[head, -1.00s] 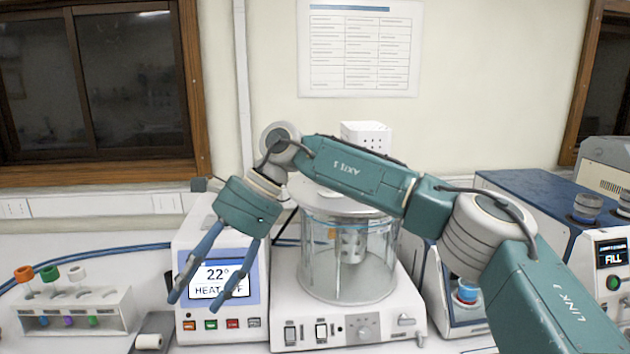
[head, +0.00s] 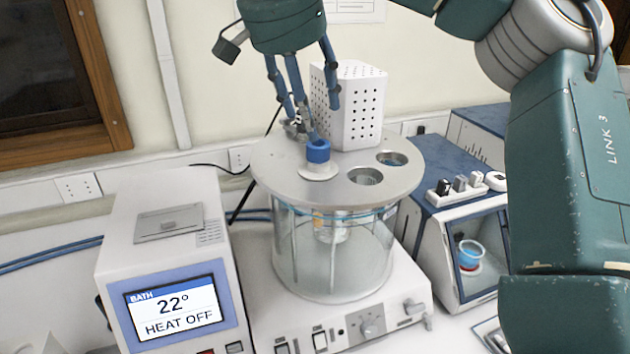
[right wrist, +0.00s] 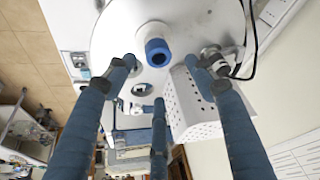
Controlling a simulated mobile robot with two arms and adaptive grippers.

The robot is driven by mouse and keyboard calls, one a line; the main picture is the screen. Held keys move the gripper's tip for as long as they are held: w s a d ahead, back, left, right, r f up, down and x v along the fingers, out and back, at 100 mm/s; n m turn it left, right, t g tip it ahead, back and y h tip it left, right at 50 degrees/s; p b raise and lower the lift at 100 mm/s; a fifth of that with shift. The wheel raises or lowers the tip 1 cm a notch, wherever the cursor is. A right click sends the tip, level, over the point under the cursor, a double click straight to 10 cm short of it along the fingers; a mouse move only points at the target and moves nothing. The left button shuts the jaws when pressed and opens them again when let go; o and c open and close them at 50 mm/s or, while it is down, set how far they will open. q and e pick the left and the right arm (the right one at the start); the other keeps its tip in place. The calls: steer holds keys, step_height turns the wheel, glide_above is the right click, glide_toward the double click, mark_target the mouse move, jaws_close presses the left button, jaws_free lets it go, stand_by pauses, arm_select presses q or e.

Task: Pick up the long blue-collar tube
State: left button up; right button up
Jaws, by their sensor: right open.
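The blue-collar tube (head: 318,151) stands upright in the round metal lid (head: 272,163) of the glass bath. Its blue collar and a white flange show above the lid; its lower part is partly visible through the glass. In the right wrist view the collar (right wrist: 157,50) shows end-on near the top, beyond the fingertips. My left gripper is not in view.
A white perforated box (head: 352,105) stands on the lid close to the right gripper. Two open holes (head: 365,176) are in the lid. A heater unit (head: 165,250) reading 22°, HEAT OFF is at left.

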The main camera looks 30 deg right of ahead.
mark_target(318, 143)
steer(key=shift+d+f, duration=0.35)
steer(key=shift+f, duration=0.3)
steer(key=x, duration=0.4)
steer(key=shift+w+a+f, duration=0.15)
steer(key=shift+a+f, duration=0.05)
steer(key=shift+f, duration=0.05)
steer(key=shift+d+f, duration=0.2)
steer(key=shift+f, duration=0.1)
steer(key=shift+c, duration=0.5)
steer(key=shift+a, duration=0.15)
steer(key=c, duration=0.4)
jaws_close()
